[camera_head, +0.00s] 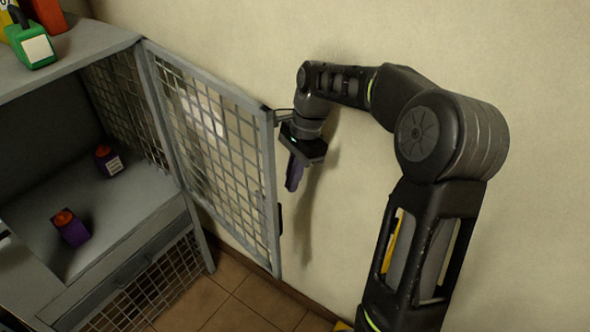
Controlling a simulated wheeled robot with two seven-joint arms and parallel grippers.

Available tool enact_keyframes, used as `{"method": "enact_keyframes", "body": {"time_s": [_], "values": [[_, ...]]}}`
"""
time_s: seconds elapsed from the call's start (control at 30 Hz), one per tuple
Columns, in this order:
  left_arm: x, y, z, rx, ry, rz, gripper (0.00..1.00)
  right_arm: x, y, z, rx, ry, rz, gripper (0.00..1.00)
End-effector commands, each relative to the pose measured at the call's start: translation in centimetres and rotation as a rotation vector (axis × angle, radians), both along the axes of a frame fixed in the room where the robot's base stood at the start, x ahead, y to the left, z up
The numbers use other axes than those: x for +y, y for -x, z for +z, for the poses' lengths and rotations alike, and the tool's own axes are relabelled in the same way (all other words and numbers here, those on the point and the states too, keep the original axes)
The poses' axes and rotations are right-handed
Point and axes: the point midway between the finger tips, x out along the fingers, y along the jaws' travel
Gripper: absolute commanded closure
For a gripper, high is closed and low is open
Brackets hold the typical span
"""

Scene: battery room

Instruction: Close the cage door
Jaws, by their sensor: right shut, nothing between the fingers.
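The cage door (272,190), a grey metal frame with wire mesh, stands open. It is hinged at the right front edge of the grey cage (90,45) and swung out to the right, toward the wall. My right gripper (293,178) is just right of the door's free edge, between the door and the wall, pointing down. Its fingers are shut with nothing between them. I cannot tell whether the gripper or wrist touches the door. A dark latch or handle (280,218) shows on the door's free edge. My left gripper is not in view.
A green container (32,42) and other containers stand on top. The beige wall (530,70) is close behind my right arm. Tiled floor (235,300) shows below the door.

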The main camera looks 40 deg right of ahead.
Motion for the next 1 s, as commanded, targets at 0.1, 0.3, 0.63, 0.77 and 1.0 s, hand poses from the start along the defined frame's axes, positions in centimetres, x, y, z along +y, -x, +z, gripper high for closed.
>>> {"method": "enact_keyframes", "body": {"time_s": [0.1,0.3,0.63,0.77,1.0], "values": [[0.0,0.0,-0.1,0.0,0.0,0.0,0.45,0.5,0.0,-2.2,0.004,-0.001,0.001,1.0],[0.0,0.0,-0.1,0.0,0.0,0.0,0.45,1.1,-0.1,-4.5,0.002,-0.001,0.0,1.0],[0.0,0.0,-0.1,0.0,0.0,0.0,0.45,1.3,-0.1,-5.1,0.0,0.0,-0.001,1.0],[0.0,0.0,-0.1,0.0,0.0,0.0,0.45,1.3,-0.1,-5.1,0.0,0.0,-0.001,1.0],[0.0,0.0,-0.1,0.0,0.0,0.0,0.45,2.7,-0.5,-5.1,0.001,-0.001,-0.011,1.0]]}}
